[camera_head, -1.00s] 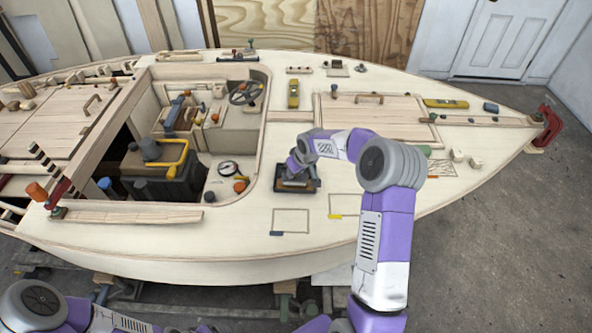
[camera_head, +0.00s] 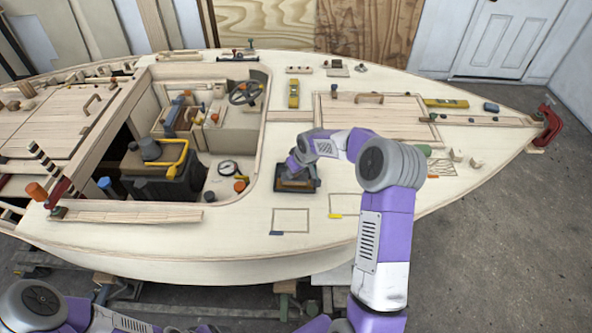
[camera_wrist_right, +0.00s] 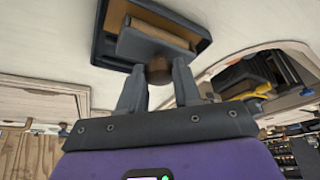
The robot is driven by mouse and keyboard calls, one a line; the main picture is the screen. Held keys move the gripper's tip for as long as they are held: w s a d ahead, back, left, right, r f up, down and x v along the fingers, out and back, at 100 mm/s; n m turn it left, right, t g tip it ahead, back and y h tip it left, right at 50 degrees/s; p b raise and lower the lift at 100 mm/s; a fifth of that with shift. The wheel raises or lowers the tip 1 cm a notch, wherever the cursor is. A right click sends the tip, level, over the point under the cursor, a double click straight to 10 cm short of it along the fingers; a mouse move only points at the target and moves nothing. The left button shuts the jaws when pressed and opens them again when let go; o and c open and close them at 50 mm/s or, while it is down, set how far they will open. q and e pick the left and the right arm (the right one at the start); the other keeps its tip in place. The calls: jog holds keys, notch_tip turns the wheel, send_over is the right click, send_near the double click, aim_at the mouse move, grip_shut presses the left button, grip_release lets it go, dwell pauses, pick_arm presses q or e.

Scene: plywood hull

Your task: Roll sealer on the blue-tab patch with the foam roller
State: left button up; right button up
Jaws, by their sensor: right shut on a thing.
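My right gripper (camera_wrist_right: 158,88) is shut on the brown grip of the foam roller (camera_wrist_right: 150,46). The grey roller frame and its tan roller lie in or just over a dark tray (camera_head: 311,187); I cannot tell if they touch. In the head view the roller is mostly hidden by the gripper. The blue-tab patch (camera_head: 290,220) is an outlined rectangle on the pale deck, nearer than the tray, with a blue tab (camera_head: 276,233) at its lower left corner. It looks bare. My left gripper is out of view.
A yellow-tab patch (camera_head: 343,204) lies right of the blue-tab one, and a hatched patch (camera_head: 441,167) farther right. The open cockpit (camera_head: 215,185) with its raised rim is left of the tray.

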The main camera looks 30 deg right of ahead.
jog(key=shift+r+p, duration=2.65)
jog(key=shift+r, duration=1.35)
